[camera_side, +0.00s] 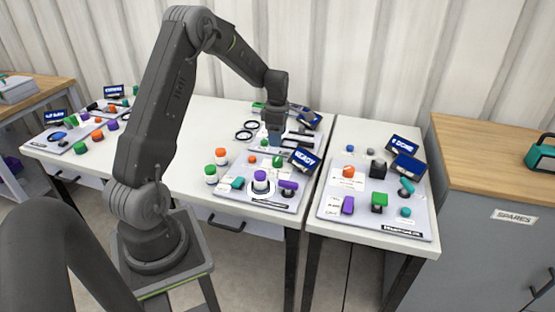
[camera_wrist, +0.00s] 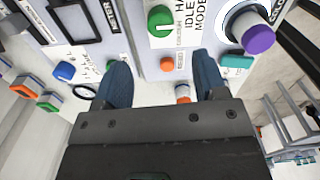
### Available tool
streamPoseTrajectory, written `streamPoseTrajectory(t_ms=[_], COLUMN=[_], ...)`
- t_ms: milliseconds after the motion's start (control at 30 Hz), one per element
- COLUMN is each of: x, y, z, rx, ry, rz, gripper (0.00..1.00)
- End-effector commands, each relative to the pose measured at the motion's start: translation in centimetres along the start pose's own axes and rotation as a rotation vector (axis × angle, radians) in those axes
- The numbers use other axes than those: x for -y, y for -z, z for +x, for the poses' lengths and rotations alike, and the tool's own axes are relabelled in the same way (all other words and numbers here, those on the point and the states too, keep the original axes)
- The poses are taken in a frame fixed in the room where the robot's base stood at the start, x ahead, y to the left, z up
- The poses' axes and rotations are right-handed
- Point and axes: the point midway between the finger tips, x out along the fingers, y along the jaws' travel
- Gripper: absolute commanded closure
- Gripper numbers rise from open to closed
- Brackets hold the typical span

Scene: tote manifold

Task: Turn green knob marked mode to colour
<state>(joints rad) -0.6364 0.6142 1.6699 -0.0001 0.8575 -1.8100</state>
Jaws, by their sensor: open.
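The green knob (camera_wrist: 160,19) shows at the top of the wrist view, on a pale panel (camera_wrist: 205,62), with a white mark on its face. Print beside it includes "IDLE" and "MODE"; smaller print nearby is hard to read. In the side view a small green knob (camera_side: 277,161) sits on the panel with the "READY" screen (camera_side: 304,160). My gripper (camera_side: 274,142) hangs just above and behind that knob. In the wrist view my gripper (camera_wrist: 160,62) has its two blue fingers apart, with nothing held between them. The green knob lies beyond the fingertips, apparently untouched.
A large purple knob (camera_wrist: 258,38), a teal control (camera_wrist: 237,61) and an orange button (camera_wrist: 167,64) are close by. A blue knob (camera_wrist: 64,71) is at left. White-based green (camera_side: 210,173) and orange (camera_side: 221,157) pieces stand beside the panel. Other panels flank it.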

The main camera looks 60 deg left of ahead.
Motion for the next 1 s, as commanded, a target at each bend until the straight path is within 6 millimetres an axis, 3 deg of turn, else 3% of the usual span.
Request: streamPoseTrajectory(t_ms=[200, 433, 633, 900, 1000], x=[0.2, 0.1, 0.1, 0.1, 0.1], y=[0.0, 0.0, 0.0, 0.0, 0.0], z=[4.8, 8.3, 9.5, 9.6, 9.6], rx=[-0.001, 0.0, 0.0, 0.0, 0.0], ry=[0.006, 0.002, 0.0, 0.0, 0.0], rz=[0.002, 0.003, 0.003, 0.003, 0.003], gripper=[0.35, 0.35, 0.35, 0.35, 0.43])
